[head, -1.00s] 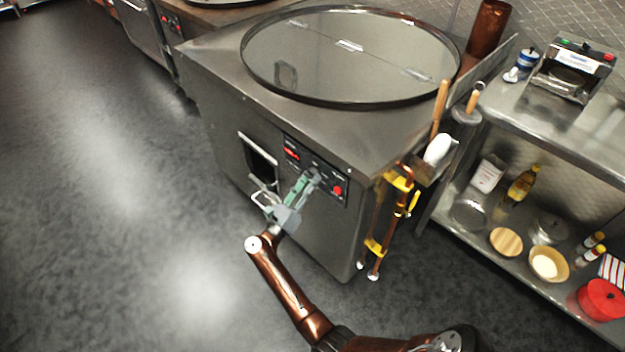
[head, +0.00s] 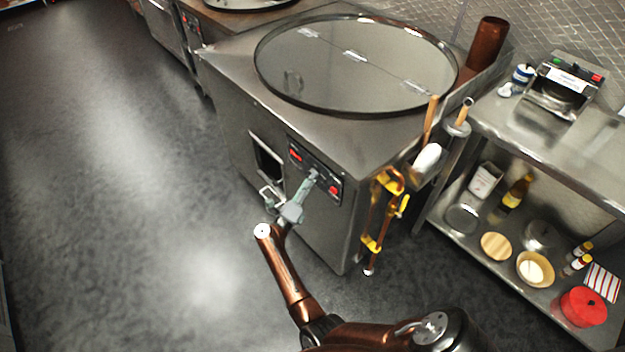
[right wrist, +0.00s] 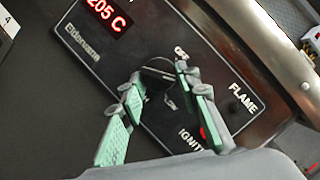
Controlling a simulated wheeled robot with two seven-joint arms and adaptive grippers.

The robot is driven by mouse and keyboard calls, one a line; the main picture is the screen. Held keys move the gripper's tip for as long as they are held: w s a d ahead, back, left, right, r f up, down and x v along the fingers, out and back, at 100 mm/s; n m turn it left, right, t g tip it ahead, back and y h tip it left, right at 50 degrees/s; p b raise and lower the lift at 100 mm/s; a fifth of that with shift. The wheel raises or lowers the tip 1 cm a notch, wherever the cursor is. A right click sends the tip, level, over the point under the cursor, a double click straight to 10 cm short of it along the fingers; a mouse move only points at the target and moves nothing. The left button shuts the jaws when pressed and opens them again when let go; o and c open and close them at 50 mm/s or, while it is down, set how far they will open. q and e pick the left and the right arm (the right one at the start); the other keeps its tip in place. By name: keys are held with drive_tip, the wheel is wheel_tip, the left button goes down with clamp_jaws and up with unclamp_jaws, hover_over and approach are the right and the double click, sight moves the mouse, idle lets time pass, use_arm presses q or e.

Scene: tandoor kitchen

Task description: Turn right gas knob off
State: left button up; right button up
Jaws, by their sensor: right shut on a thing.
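The control panel (head: 318,174) is a black strip on the front of the steel tandoor (head: 225,95). My right gripper (head: 313,175) reaches up to the middle of this panel and covers the knob there. In the right wrist view a dark knob (right wrist: 157,76) sits between the fingertips of my right gripper (right wrist: 159,73), which is shut on it. The label OFF is beside the right fingertip, and LOW is below the knob. Part of the knob and some lettering are hidden by the fingers. My left gripper is not in view.
A red temperature display (right wrist: 103,12) reads 205 C. A red ignite button (head: 333,190) and the FLAME label lie to the right on the panel. Yellow-handled gas pipes (head: 378,215) stand right of the tandoor. A steel shelf (head: 470,245) is farther right. Open floor lies left.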

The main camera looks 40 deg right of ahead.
use_arm(q)
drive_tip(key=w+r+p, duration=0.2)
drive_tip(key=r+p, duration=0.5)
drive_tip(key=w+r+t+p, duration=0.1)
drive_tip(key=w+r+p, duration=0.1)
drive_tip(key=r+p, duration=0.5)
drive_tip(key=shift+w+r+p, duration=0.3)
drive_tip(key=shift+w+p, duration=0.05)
drive_tip(key=shift+p, duration=0.1)
use_arm(e)
drive_tip(key=n+y, duration=0.1)
drive_tip(key=n, duration=0.2)
drive_tip(key=r+n+g+y, duration=0.1)
drive_tip(key=n, duration=0.3)
drive_tip(key=n+y, duration=0.2)
drive_tip(key=n, duration=0.2)
drive_tip(key=shift+w+a+r+g, duration=0.1)
drive_tip(key=shift+r+g, duration=0.1)
drive_tip(key=shift+g, duration=0.1)
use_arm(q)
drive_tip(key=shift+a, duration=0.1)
use_arm(e)
drive_tip(key=o, duration=1.2)
drive_tip(key=shift+f, duration=0.1)
drive_tip(key=shift+c, duration=0.2)
